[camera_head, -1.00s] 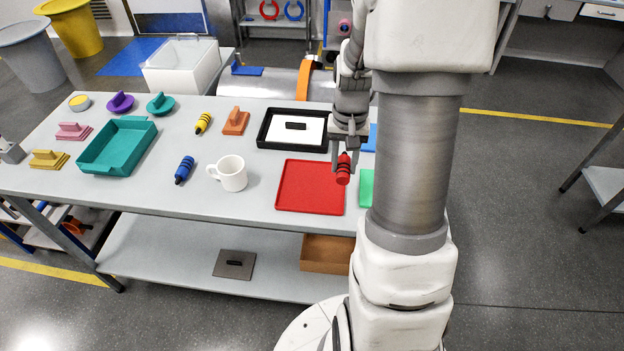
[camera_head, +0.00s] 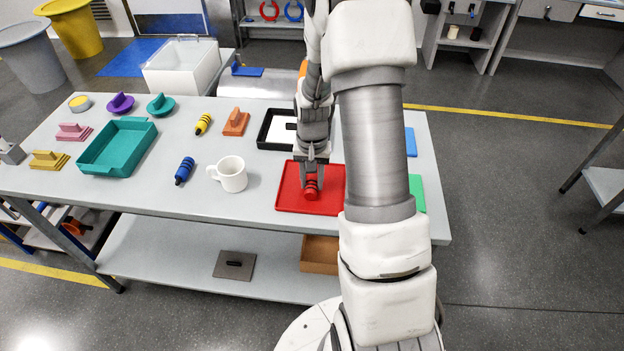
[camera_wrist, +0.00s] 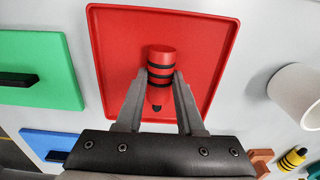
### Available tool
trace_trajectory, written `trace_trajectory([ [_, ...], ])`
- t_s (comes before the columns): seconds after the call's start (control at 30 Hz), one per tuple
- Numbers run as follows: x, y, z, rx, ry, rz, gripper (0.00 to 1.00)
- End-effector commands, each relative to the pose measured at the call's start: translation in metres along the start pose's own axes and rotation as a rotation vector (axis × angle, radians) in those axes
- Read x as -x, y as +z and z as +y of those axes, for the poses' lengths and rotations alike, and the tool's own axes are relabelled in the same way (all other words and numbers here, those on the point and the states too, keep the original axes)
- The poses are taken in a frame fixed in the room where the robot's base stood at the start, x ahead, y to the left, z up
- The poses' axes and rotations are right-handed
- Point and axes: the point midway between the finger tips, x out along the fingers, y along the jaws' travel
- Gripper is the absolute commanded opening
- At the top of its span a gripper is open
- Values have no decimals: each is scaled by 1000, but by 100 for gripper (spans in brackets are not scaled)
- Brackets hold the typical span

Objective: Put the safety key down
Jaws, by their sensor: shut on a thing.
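The safety key (camera_head: 311,187) is red with dark bands. My gripper (camera_head: 311,178) is shut on it, over the red tray (camera_head: 290,197) on the table. In the wrist view the key (camera_wrist: 161,57) sits between the two fingertips (camera_wrist: 158,80), with the red tray (camera_wrist: 115,40) behind it. I cannot tell whether the key touches the tray floor. My gripper hides part of the key in the head view.
A white mug (camera_head: 232,175) stands left of the red tray. A black-rimmed tray (camera_head: 268,130) lies behind it, partly hidden by my arm. A green plate (camera_head: 417,193) and a blue plate (camera_head: 410,142) lie to the right. Blue (camera_head: 185,170) and yellow (camera_head: 203,124) banded pieces lie further left.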

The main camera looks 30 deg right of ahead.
Motion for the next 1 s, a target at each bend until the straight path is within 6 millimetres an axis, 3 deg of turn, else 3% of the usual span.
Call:
trace_trajectory([
  [0.17,-4,0,0,0,0,0,0],
  [0.2,-4,0,0,0,0,0,41],
  [0.37,-3,0,0,0,0,0,67],
  [0.77,5,0,0,0,0,1,67],
  [1.0,51,-1,0,1,-1,6,67],
])
